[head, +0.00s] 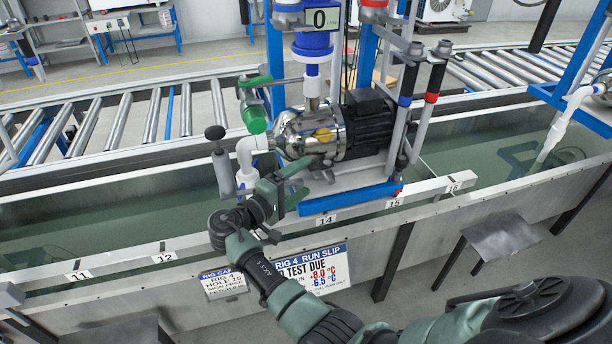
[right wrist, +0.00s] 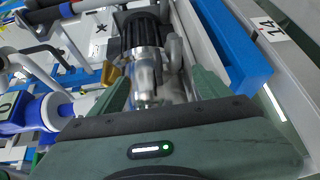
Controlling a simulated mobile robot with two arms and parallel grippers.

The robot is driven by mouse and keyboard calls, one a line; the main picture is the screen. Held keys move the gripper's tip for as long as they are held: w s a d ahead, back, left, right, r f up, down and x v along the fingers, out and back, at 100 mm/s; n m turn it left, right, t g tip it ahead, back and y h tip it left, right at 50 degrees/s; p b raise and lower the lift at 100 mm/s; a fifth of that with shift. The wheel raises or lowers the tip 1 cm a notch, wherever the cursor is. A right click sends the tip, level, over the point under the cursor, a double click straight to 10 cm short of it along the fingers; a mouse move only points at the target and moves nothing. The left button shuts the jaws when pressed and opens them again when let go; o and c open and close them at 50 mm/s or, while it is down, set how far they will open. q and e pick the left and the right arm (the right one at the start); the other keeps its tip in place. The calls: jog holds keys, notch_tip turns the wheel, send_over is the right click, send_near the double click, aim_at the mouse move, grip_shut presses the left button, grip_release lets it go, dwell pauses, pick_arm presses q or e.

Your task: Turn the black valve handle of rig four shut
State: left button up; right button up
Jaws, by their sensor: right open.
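Rig four's pump (head: 308,135) has a polished body and a black motor (head: 368,122). It stands on a blue-edged base over the trough. A black knob (head: 215,132) tops a grey stem left of the white elbow pipe. Black-topped upright parts (head: 438,60) stand at the right. I cannot tell for certain which black part is the valve handle. My right gripper (head: 302,178) is open and empty, in front of the pump. In the right wrist view its fingers (right wrist: 150,70) straddle the line to the pump body (right wrist: 147,75).
The trough's front rail (head: 120,262) carries numbered marks. A "RIG 4 RUN SLIP" sign (head: 312,270) hangs below it, beside a smaller placard (head: 223,283). A blue counter (head: 320,18) reading 0 sits above the pump. Roller conveyors (head: 120,120) run behind. Water fills the trough.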

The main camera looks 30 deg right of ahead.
aim_at(323, 169)
jog(key=d+n+t, duration=0.1)
jog(key=d+n, duration=0.1)
jog(key=d+n+t+p, duration=0.1)
jog(key=d+n+t, duration=0.1)
jog(key=d+n, duration=0.1)
jog(key=s+d+f+n+t, duration=0.1)
jog(key=d+n, duration=0.1)
jog(key=d, duration=0.1)
jog(key=shift+s+f+n+t+y+p, duration=0.1)
jog(key=shift+n+t+y+p, duration=0.3)
jog(key=s+a+r+n+t+y+p, duration=0.1)
jog(key=s+n+t+y+p, duration=0.2)
jog(key=n+y, duration=0.65)
jog(key=s+a+n+t+y, duration=0.1)
jog(key=s+n+t+y, duration=0.3)
jog(key=n, duration=1)
jog(key=shift+m+t, duration=0.25)
jog(key=shift+t, duration=0.05)
jog(key=w, duration=0.6)
jog(key=w+d, duration=0.1)
jog(key=w, duration=0.2)
jog(key=shift+d+p, duration=0.1)
jog(key=shift+p, duration=0.25)
jog(key=shift+c, duration=0.3)
